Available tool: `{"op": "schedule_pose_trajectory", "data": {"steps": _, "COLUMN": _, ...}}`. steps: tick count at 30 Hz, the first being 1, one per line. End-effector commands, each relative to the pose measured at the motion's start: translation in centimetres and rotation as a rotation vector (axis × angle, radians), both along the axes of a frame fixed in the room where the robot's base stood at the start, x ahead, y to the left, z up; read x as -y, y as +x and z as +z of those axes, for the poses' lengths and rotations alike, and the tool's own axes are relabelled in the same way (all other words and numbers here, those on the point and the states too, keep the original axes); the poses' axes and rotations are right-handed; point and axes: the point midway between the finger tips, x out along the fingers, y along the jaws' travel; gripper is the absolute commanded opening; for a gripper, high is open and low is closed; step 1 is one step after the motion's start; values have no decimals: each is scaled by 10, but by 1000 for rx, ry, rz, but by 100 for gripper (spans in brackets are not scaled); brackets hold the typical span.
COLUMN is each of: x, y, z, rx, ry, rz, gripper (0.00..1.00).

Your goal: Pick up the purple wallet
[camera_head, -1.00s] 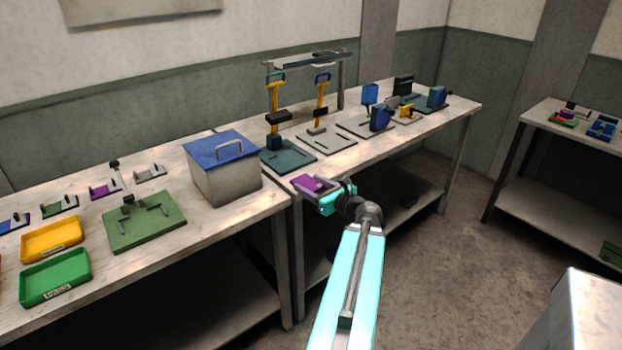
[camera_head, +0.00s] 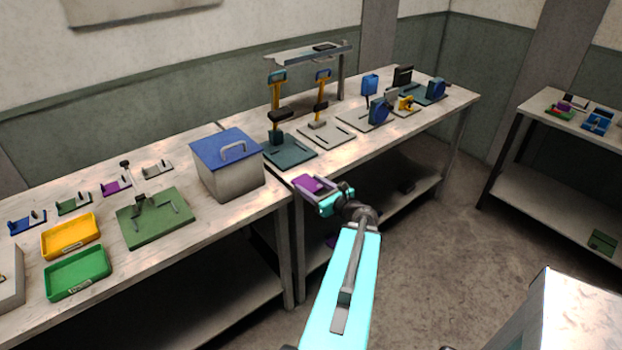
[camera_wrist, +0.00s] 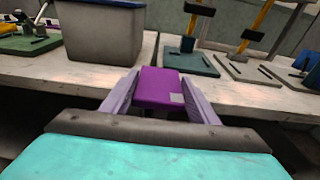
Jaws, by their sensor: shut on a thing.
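The purple wallet (camera_wrist: 160,88) sits between the two fingers of my gripper (camera_wrist: 161,98) in the wrist view. It is a flat purple block with a small grey patch near one corner. The fingers press on its left and right sides. In the head view the wallet (camera_head: 309,183) is at the end of my gripper (camera_head: 318,187), by the front edge of the workbenches. Its underside is hidden, and I cannot tell its exact height above the bench top.
A grey box with a blue lid (camera_head: 228,166) stands behind and left of the wallet. Presses on a teal plate (camera_head: 290,155) and a grey plate (camera_head: 328,138) stand behind. Yellow (camera_head: 71,237) and green (camera_head: 77,272) trays lie at left. The floor (camera_head: 425,250) at right is open.

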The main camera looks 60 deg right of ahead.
Motion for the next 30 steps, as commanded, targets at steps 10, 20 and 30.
{"op": "schedule_pose_trajectory", "data": {"steps": 10, "x": -6, "y": -3, "z": 3, "rx": -1, "ry": 1, "rz": -5, "gripper": 28}}
{"op": "schedule_pose_trajectory", "data": {"steps": 20, "x": -8, "y": -5, "z": 1, "rx": -2, "ry": 1, "rz": -7, "gripper": 28}}
{"op": "schedule_pose_trajectory", "data": {"steps": 30, "x": -8, "y": -5, "z": 0, "rx": -2, "ry": 0, "rz": -7, "gripper": 28}}
